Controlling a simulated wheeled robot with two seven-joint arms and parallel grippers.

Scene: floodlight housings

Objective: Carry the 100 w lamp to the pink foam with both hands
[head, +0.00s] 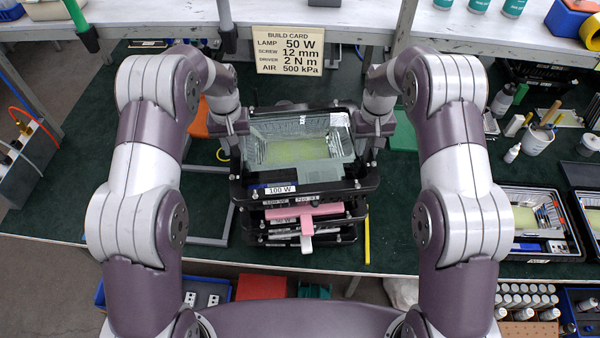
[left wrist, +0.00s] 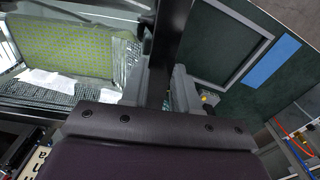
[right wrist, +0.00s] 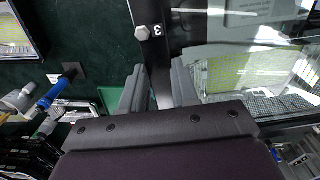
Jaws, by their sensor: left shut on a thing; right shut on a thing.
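The 100 W lamp (head: 300,152) has a black frame, a glass front, a silver reflector and a yellow-green panel. Its white label reads 100 W. My left gripper (head: 238,130) is shut on its left side and my right gripper (head: 370,130) on its right side. In the right wrist view the fingers (right wrist: 158,92) close around a black bar beside the glass. In the left wrist view the fingers (left wrist: 168,92) are partly hidden at a similar bar. A pink piece (head: 312,213), possibly the pink foam, shows below the lamp among other black frames; its full shape is hidden.
Other black housings (head: 272,238) lie stacked below the lamp, and I cannot tell whether they touch it. A build card (head: 288,50) stands behind. Orange (head: 199,120) and green (head: 404,135) pieces flank it. Lamp parts fill a tray (head: 540,252) at right. The mat's left side holds a grey frame.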

